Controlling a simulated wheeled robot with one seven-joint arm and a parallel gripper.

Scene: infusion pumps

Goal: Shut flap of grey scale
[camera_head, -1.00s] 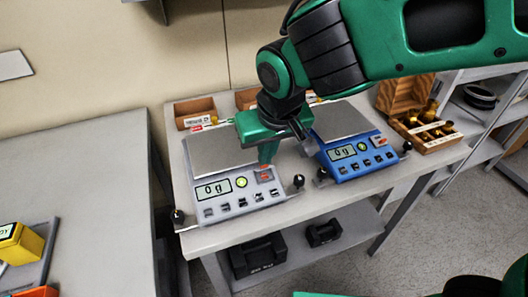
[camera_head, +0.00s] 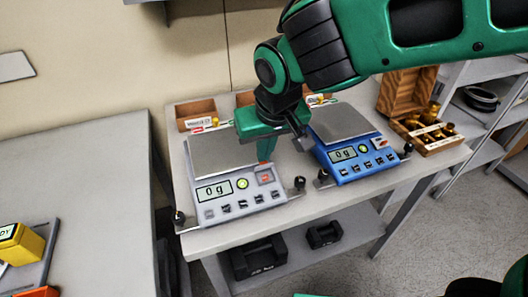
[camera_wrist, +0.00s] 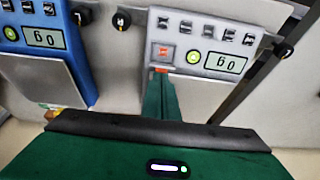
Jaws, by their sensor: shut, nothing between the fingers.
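The grey scale (camera_head: 240,195) stands on the table's left part, its display reading 0 g. A small square flap area with a red mark (camera_head: 265,177) sits at the right of its panel, beside the round green button. My gripper (camera_head: 264,157) is shut and empty, just behind that square, over the rear of the panel. In the wrist view its fingertips (camera_wrist: 158,82) are close to the square's edge, with a small orange-red strip between.
The blue scale (camera_head: 350,150) stands close on the right. Black knobs (camera_head: 299,183) stick out at the scales' front corners. Small cardboard boxes (camera_head: 195,114) line the table's back, and an open wooden box (camera_head: 428,133) with brass weights stands at right.

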